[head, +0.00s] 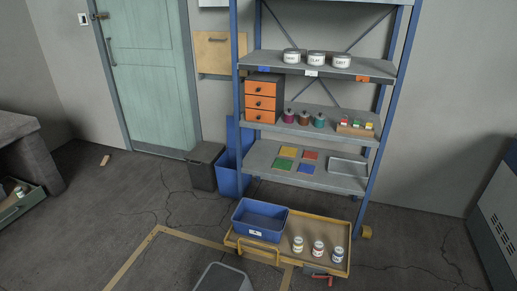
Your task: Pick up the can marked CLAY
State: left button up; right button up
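Three white cans with dark lettering stand in a row on the top shelf of the blue-posted rack. The middle can (316,59) has small lettering that seems to read CLAY. The left can (291,56) and the right can (342,61) stand close beside it, and their labels are hard to read. All three are upright near the shelf's front edge. Neither of my grippers shows in the head view.
The rack's shelf (275,60) has coloured tags along its front. Lower shelves hold an orange drawer unit (262,102), small bottles and coloured squares. A low yellow-edged cart (338,262) with a blue bin (262,207) and three small jars stands before the rack.

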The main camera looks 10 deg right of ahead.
aim_at(318, 249)
jog(key=z, duration=1.05)
jog(key=i+j, duration=0.1)
jog(key=i, duration=0.75)
